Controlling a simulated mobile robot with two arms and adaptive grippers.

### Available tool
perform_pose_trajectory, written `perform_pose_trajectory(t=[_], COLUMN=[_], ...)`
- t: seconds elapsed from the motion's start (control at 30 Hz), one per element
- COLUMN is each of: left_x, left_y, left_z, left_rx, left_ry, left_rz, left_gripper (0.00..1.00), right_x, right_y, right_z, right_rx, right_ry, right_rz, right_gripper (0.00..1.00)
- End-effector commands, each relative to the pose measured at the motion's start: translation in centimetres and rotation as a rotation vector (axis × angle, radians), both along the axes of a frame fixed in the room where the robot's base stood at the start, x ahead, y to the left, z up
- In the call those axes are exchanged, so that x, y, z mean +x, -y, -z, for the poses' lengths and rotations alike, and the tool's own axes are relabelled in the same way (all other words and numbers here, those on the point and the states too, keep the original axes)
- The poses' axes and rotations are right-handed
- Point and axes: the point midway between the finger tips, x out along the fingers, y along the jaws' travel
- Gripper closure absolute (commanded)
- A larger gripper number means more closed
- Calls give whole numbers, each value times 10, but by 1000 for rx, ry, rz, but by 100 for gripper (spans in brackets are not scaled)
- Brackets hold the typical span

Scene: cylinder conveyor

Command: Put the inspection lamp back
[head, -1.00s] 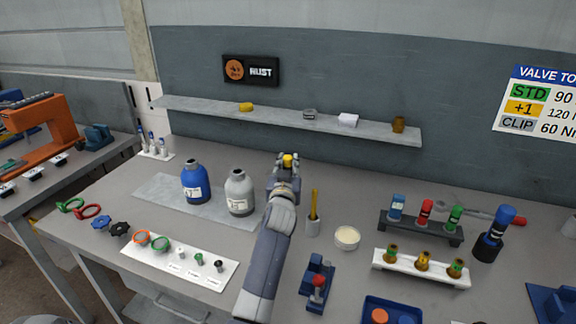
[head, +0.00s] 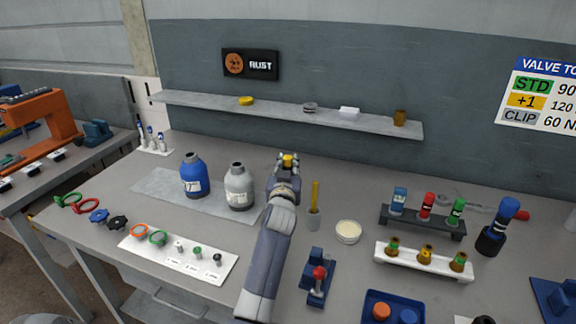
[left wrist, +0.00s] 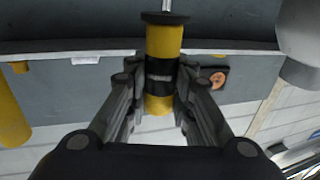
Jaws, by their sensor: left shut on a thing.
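My left gripper (head: 287,163) is shut on a yellow and black cylinder, which looks like the inspection lamp (head: 288,159). In the left wrist view the lamp (left wrist: 164,42) shows yellow with a black band and a dark, wider end, between the two fingers (left wrist: 160,95). In the head view only its yellow top shows; the gripper hides the rest. My right gripper is not in view.
A grey bottle (head: 239,188) and a blue bottle (head: 194,178) stand left of my gripper. A wall shelf (head: 283,112) runs behind. A blue fixture (head: 317,284) is in front.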

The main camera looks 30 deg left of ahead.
Motion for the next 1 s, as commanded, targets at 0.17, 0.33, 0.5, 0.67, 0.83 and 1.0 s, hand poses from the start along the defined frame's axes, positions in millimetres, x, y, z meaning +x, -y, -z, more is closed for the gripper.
perform_pose_trajectory(t=[0.17, 0.33, 0.5, 0.67, 0.83, 1.0], left_x=[0, 0, 0, 0, 0, 0], left_y=[0, 0, 0, 0, 0, 0], left_z=[5, 10, 14, 16, 16, 16], left_rx=[0, 0, 0, 0, -1, 0], left_ry=[1, 1, 1, 1, 0, 0], left_rz=[0, 0, 0, 0, 0, 0], left_gripper=[100, 100, 100, 74, 55, 55], right_x=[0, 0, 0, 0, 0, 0], right_y=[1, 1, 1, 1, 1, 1], right_z=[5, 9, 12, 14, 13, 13], right_rx=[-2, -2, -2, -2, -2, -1], right_ry=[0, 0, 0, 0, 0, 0], right_rz=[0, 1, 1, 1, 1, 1], right_gripper=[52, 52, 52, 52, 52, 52])
